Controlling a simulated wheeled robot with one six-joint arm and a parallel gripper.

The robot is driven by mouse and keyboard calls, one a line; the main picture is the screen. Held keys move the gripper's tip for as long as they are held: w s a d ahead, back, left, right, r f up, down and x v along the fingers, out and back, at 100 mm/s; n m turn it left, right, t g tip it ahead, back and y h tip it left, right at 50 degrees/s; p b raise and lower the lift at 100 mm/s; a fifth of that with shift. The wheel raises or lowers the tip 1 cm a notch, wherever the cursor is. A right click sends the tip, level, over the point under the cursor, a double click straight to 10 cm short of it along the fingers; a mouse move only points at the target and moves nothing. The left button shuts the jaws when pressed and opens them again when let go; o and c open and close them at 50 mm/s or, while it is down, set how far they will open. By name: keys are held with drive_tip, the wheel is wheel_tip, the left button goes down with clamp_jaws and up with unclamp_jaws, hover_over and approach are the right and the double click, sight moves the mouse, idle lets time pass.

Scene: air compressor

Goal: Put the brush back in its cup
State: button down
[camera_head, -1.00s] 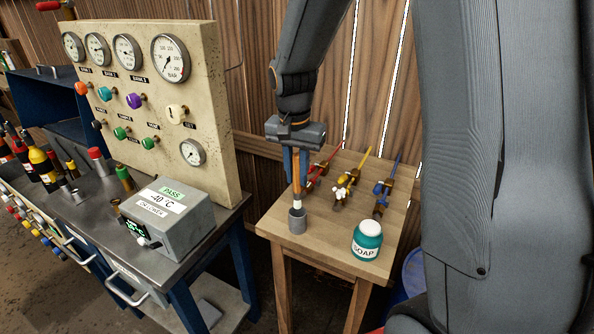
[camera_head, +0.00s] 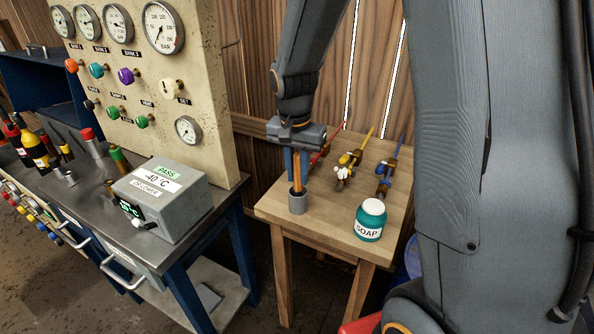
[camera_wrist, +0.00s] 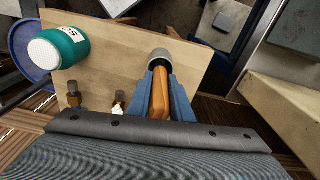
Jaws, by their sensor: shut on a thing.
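The brush (camera_head: 297,172) has an orange-brown wooden handle and stands upright. My gripper (camera_head: 297,165) is shut on the handle from above, its blue fingers on either side. The small grey cup (camera_head: 297,203) stands at the front left of the wooden table, and the brush's lower end is inside its mouth, with the bristles hidden. In the wrist view the handle (camera_wrist: 161,93) lies between the blue fingers and runs to the cup (camera_wrist: 160,57).
A teal soap jar (camera_head: 370,222) stands right of the cup on the wooden table (camera_head: 328,222). Several brass fittings with coloured handles (camera_head: 348,165) lie behind. Left is a bench with a grey meter box (camera_head: 163,203) and a gauge panel (camera_head: 160,75).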

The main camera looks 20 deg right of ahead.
sight(297, 156)
drive_tip(key=c, duration=1.5)
unclamp_jaws()
drive_tip(key=r, duration=0.3)
drive_tip(key=r+b, duration=0.1)
drive_tip(key=r, duration=0.2)
drive_tip(key=shift+s+a+r+b, duration=0.2)
drive_tip(key=shift+r+b, duration=0.1)
drive_tip(key=shift+r, duration=0.1)
drive_tip(key=shift+s+r, duration=0.1)
drive_tip(key=shift+r, duration=0.4)
drive_tip(key=s+f+n, duration=0.2)
drive_tip(key=s, duration=0.2)
drive_tip(key=s+f+n, duration=0.3)
drive_tip(key=s, duration=0.1)
drive_tip(key=s+f+n, duration=0.3)
drive_tip(key=s, duration=0.2)
drive_tip(key=shift+s+d+t+y, duration=0.1)
drive_tip(key=shift+d+t+y, duration=0.05)
drive_tip(key=shift+t+y, duration=0.15)
